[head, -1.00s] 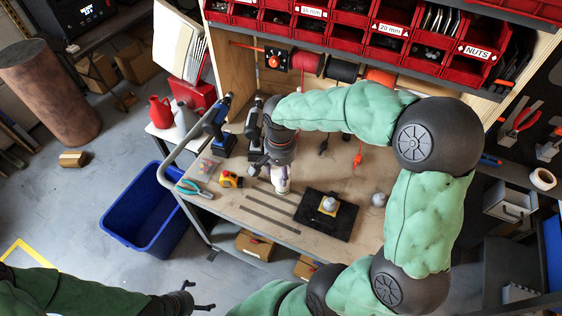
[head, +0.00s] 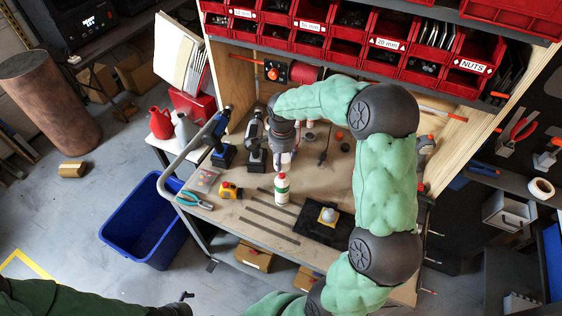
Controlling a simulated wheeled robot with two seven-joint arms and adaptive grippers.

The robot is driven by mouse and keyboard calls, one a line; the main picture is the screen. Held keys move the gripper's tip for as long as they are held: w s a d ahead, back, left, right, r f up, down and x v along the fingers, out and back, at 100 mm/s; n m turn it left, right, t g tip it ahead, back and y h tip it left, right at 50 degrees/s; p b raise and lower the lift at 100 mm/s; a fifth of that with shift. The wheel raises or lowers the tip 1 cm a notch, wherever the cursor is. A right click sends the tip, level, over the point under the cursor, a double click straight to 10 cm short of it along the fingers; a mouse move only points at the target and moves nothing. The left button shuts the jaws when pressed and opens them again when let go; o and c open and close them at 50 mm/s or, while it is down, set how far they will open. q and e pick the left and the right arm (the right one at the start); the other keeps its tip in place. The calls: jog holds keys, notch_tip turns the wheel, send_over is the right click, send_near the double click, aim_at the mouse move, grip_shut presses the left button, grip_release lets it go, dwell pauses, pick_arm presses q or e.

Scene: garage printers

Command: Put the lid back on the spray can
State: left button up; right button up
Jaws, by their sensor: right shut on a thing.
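My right gripper (head: 285,164) is just above and behind the can, pointing down. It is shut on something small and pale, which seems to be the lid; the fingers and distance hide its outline. I cannot tell whether it touches the can. My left gripper (head: 184,297) is low at the bottom edge, away from the bench, and its opening is too small to make out.
A black plate (head: 312,221) with a grey knob-like thing (head: 328,215) lies right of the can. A yellow tape measure (head: 229,190), pliers (head: 194,199) and drills (head: 256,145) are to the left. Red parts bins (head: 400,65) hang above the back. A blue crate (head: 150,225) stands on the floor.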

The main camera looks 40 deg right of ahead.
aim_at(282, 174)
jog(key=shift+f+b, duration=1.05)
jog(key=shift+f, duration=0.95)
jog(key=shift+f+b, duration=0.9)
jog(key=shift+f, duration=0.2)
jog(key=shift+f+b, duration=0.2)
jog(key=shift+b, duration=0.6)
dwell(0.3)
dwell(0.4)
jog(key=o, duration=0.9)
jog(key=o, duration=0.3)
jog(key=shift+o, duration=0.2)
